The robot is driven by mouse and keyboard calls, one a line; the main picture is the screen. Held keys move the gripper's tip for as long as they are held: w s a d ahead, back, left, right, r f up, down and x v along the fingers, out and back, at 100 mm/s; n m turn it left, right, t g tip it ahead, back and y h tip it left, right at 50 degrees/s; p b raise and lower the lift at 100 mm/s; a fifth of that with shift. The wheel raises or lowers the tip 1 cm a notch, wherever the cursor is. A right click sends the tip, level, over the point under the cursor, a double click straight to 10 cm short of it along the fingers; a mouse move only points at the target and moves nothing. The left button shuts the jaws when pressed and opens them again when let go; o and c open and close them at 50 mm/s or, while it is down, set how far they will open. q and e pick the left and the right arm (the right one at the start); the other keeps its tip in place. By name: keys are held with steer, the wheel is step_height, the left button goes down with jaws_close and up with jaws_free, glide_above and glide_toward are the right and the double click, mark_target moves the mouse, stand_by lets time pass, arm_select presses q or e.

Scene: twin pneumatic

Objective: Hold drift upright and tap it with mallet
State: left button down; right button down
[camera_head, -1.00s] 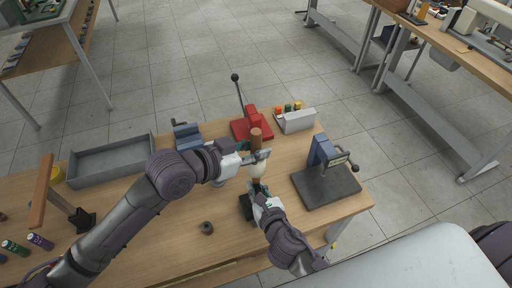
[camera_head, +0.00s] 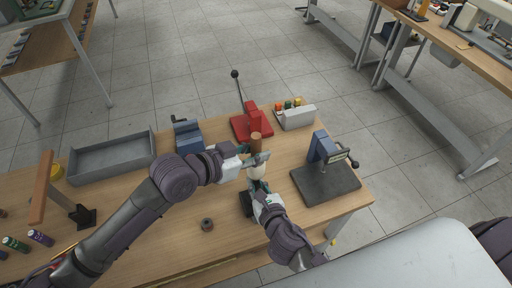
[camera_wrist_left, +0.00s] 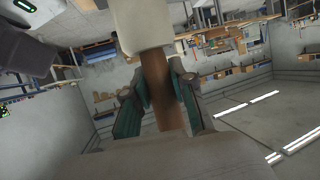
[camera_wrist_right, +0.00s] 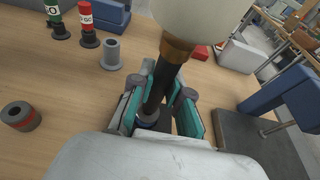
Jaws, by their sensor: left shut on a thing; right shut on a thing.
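My left gripper (camera_head: 250,160) is shut on the brown handle of the mallet (camera_head: 255,139). The mallet's handle points up and its cream head hangs below the fingers; the head fills the top of the left wrist view (camera_wrist_left: 142,25). My right gripper (camera_head: 262,190) is shut on the drift (camera_wrist_right: 166,80), a dark rod with a brass-brown top. The drift stands roughly upright, its lower end at a blue-ringed opening between the fingers. The mallet's head is directly over the drift's top, overlapping it in the right wrist view; whether they touch is unclear.
A dark block (camera_head: 246,204) sits by the right gripper. A blue press on a dark plate (camera_head: 326,186) stands to the right, a red lever tool (camera_head: 242,126) behind. A grey tray (camera_head: 112,160) and small ring (camera_head: 207,224) lie left. The table's front middle is fairly clear.

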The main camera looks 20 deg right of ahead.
arm_select(q)
steer(key=shift+f, duration=0.65)
arm_select(e)
steer(key=shift+a, duration=0.1)
stand_by(0.7)
arm_select(q)
steer(key=shift+r, duration=0.1)
steer(key=shift+r, duration=1.45)
steer(key=shift+f, duration=0.9)
steer(key=shift+f, duration=0.7)
steer(key=shift+r, duration=0.1)
steer(key=shift+r, duration=1.5)
